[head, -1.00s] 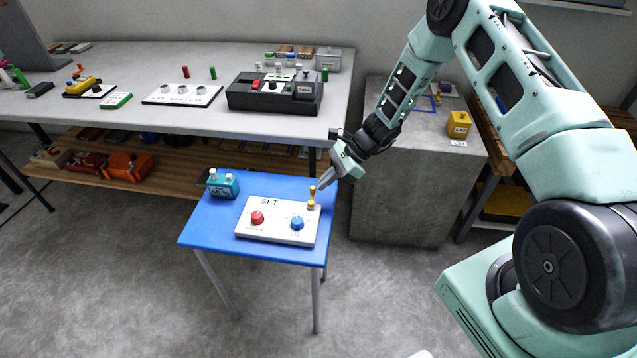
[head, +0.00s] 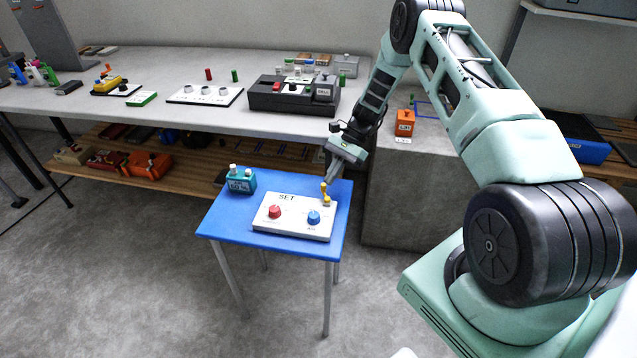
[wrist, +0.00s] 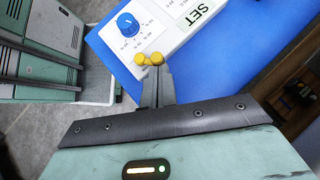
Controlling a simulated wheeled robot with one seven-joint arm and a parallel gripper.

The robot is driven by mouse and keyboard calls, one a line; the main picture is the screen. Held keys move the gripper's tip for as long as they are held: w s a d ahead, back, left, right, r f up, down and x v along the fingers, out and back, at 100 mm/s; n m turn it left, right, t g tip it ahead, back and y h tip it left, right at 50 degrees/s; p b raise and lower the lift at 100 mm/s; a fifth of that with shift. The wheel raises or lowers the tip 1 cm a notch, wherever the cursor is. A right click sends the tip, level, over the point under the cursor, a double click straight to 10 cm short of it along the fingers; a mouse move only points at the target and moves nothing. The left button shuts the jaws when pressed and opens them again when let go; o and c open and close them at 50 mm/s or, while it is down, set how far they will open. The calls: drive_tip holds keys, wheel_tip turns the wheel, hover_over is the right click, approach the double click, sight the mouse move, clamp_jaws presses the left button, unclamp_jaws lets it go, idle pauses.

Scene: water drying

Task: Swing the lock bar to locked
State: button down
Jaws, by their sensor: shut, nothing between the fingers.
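The white SET panel (head: 290,222) lies on the small blue table (head: 228,226). It has a red knob, a blue knob (head: 313,217) and a small yellow lock bar (head: 326,200) at its far right corner. In the head view, a yellow end stands up from the bar. In the wrist view, two yellow rounded ends (wrist: 142,59) show side by side at the fingertips. My gripper (head: 328,181) is shut and empty, reaching down from behind right to the bar. Its fingertips (wrist: 158,70) look close to or against the yellow parts; contact is unclear.
A teal box (head: 241,182) with two pale tops stands at the table's far left corner. A grey workbench (head: 200,118) with devices is behind. A grey block stand (head: 410,190) with an orange padlock-like item (head: 404,122) is right. The blue tabletop's front is clear.

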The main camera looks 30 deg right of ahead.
drive_tip(key=a+n+g+b, duration=0.1)
drive_tip(key=n, duration=0.1)
drive_tip(key=w+n+g+h+b, duration=0.1)
drive_tip(key=shift+w+a+f+n+g, duration=0.15)
drive_tip(key=shift+a+f+n+g, duration=0.05)
drive_tip(key=shift+a+n+g, duration=0.2)
drive_tip(key=n+g, duration=0.1)
drive_tip(key=a+n+h+b, duration=0.1)
drive_tip(key=n, duration=0.1)
drive_tip(key=a+n+g+h, duration=0.1)
drive_tip(key=shift+w+r+g+b, duration=0.1)
drive_tip(key=shift+w+g+b, duration=0.2)
drive_tip(key=shift+d+r, duration=0.1)
drive_tip(key=shift+s, duration=0.1)
drive_tip(key=shift+s+r+p, duration=0.1)
drive_tip(key=shift+s+p, duration=0.2)
drive_tip(key=shift+p, duration=0.2)
drive_tip(key=shift+s+p, duration=0.3)
drive_tip(key=shift+s, duration=0.15)
